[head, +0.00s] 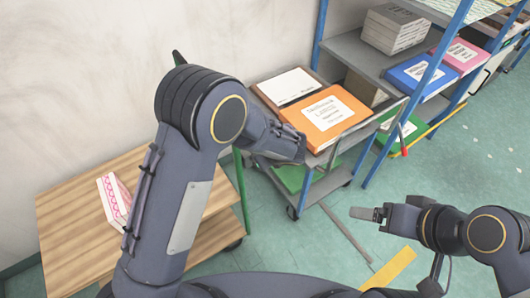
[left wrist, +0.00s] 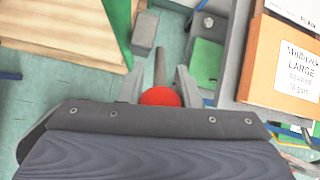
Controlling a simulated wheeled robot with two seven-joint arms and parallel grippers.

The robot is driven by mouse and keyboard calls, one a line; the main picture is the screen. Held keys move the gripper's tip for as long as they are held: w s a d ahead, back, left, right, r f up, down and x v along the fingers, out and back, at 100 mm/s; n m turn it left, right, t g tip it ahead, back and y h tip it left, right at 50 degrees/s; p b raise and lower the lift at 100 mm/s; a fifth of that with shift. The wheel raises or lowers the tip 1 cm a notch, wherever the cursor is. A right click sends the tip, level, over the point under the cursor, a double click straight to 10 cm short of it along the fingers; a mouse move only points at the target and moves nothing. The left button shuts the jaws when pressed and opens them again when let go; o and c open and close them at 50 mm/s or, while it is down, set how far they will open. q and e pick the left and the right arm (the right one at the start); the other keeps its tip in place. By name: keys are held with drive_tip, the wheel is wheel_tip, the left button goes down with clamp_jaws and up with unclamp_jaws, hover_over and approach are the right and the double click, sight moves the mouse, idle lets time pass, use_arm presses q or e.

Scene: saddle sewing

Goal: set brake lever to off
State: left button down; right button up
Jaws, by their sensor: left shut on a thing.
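In the left wrist view, my left gripper (left wrist: 160,84) has its two fingers on either side of a red ball knob (left wrist: 160,97), shut on it. A grey rod (left wrist: 160,66) runs away from the knob; together they look like the brake lever. This is beside the grey cart (left wrist: 236,65). In the head view, my left arm reaches to the cart's left side, and its hand hides the knob and the fingertips. My right gripper (head: 367,214) is over the floor at the lower right, away from the cart; its finger gap does not show.
An orange binder (head: 325,110) and a white-labelled board (head: 290,86) lie on the cart top. A wooden table (head: 75,225) with a pink-and-white box (head: 113,200) stands at left. A blue-posted shelf (head: 390,85) is behind right. A red-tipped rod (head: 404,150) shows near the cart's right side.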

use_arm(q)
drive_tip(key=shift+w+a+r+g+h+p, duration=0.2)
drive_tip(key=shift+w+r+g+h+p, duration=0.1)
drive_tip(key=shift+w+r+g, duration=0.1)
drive_tip(key=shift+w+a+r, duration=0.15)
drive_tip(key=shift+w+a, duration=0.15)
drive_tip(key=shift+w, duration=0.05)
drive_tip(key=c, duration=1.1)
unclamp_jaws()
drive_tip(key=v, duration=0.7)
drive_tip(key=shift+s+r, duration=0.3)
